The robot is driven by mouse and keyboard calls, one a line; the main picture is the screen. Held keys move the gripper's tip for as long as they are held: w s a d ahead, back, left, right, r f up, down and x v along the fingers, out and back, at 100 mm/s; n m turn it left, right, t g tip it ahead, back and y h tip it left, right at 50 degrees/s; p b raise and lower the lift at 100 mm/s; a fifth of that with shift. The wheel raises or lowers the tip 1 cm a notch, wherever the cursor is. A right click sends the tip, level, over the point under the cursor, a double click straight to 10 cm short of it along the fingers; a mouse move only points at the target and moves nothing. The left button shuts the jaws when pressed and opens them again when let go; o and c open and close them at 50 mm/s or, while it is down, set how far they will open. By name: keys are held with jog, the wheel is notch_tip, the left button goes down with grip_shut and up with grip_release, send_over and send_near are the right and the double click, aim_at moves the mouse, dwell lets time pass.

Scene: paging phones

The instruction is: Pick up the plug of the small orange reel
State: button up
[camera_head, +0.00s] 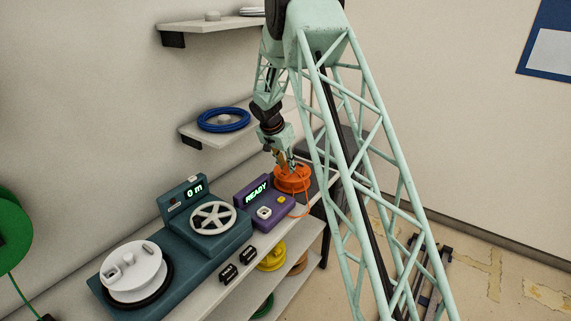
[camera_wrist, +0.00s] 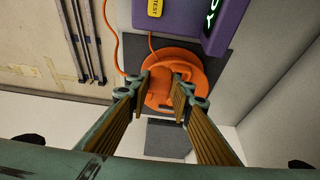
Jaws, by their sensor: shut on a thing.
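The small orange reel (camera_head: 293,184) stands at the far end of the bench, beside the purple box. In the wrist view the reel (camera_wrist: 198,62) lies on a dark mat, and a thin orange cord runs from it up to the left. My gripper (camera_head: 285,167) points down at the top of the reel. In the wrist view its two fingers (camera_wrist: 162,84) stand either side of an orange piece at the reel's middle, the plug (camera_wrist: 160,88), and are shut on it. The plug's shape is hard to tell from the reel, both being orange.
The purple box (camera_head: 262,201) with a lit READY display stands close to the reel. A teal machine (camera_head: 185,240) with a white spool (camera_head: 134,270) fills the near bench. A shelf with a blue coil (camera_head: 223,120) hangs on the wall behind. A yellow reel (camera_head: 271,258) sits below.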

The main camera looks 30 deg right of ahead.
jog(key=s+a+r+b, duration=0.1)
jog(key=s+a, duration=0.2)
jog(key=s, duration=0.7)
jog(key=shift+s, duration=0.1)
dwell(0.6)
